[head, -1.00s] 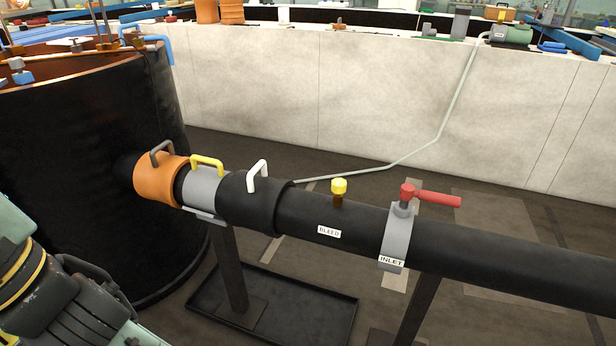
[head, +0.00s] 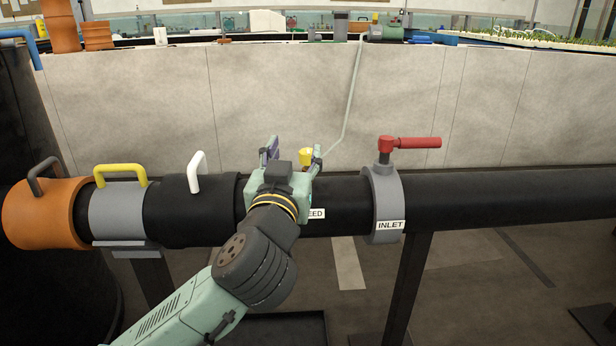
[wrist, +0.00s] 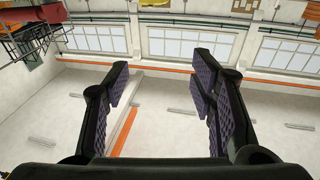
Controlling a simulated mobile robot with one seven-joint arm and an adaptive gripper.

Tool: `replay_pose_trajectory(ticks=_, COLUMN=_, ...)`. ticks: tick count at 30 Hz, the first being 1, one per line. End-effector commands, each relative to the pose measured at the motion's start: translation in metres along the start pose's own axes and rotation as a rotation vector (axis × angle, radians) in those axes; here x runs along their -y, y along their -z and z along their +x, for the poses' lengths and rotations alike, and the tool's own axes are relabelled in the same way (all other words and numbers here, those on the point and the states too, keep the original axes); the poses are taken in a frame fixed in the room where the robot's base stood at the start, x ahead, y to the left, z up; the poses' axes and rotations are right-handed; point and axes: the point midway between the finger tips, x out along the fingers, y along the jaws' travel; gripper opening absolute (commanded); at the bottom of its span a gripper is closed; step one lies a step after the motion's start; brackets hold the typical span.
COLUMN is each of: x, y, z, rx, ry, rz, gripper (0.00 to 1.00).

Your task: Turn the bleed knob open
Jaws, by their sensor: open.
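The yellow bleed knob (head: 306,157) stands on top of the black pipe (head: 480,200) in the head view, and its stem is hidden by my gripper. The BLEED label (head: 316,214) below it is partly covered. My gripper (head: 291,155) is open above the pipe, its fingers upward and spread. The knob shows close beside the right finger; I cannot tell whether they touch. In the wrist view my gripper (wrist: 160,80) is open with two dark padded fingers and nothing between them; the knob does not show there.
The red INLET lever (head: 415,143) sits on a grey collar (head: 384,200) right of the knob. A white handle (head: 195,172), a yellow handle (head: 120,170) and an orange sleeve (head: 45,215) are to the left. A pale wall (head: 480,100) stands behind the pipe.

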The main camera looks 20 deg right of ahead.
Motion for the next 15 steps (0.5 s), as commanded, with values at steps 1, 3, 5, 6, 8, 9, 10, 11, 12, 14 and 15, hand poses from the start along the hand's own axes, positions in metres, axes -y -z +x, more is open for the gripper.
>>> replay_pose_trajectory(ticks=1, x=-0.005, y=-0.025, z=0.001, rx=0.048, ry=0.0, rz=0.0, gripper=0.51)
replay_pose_trajectory(ticks=3, x=-0.008, y=-0.042, z=0.003, rx=0.093, ry=0.002, rz=-0.007, gripper=0.51)
replay_pose_trajectory(ticks=5, x=-0.01, y=-0.048, z=0.004, rx=0.113, ry=0.003, rz=-0.01, gripper=0.51)
replay_pose_trajectory(ticks=6, x=-0.01, y=-0.049, z=0.005, rx=0.119, ry=0.005, rz=-0.011, gripper=0.51)
replay_pose_trajectory(ticks=8, x=-0.009, y=-0.048, z=0.007, rx=0.122, ry=0.007, rz=-0.013, gripper=0.51)
replay_pose_trajectory(ticks=9, x=-0.008, y=-0.046, z=0.009, rx=0.123, ry=0.008, rz=-0.013, gripper=0.51)
replay_pose_trajectory(ticks=10, x=-0.007, y=-0.045, z=0.011, rx=0.121, ry=0.009, rz=-0.014, gripper=0.51)
replay_pose_trajectory(ticks=11, x=-0.007, y=-0.044, z=0.012, rx=0.121, ry=0.009, rz=-0.014, gripper=0.51)
replay_pose_trajectory(ticks=12, x=-0.006, y=-0.044, z=0.015, rx=0.122, ry=0.011, rz=-0.015, gripper=0.51)
replay_pose_trajectory(ticks=14, x=-0.006, y=-0.043, z=0.018, rx=0.121, ry=0.011, rz=-0.016, gripper=0.51)
replay_pose_trajectory(ticks=15, x=-0.005, y=-0.043, z=0.02, rx=0.122, ry=0.012, rz=-0.016, gripper=0.51)
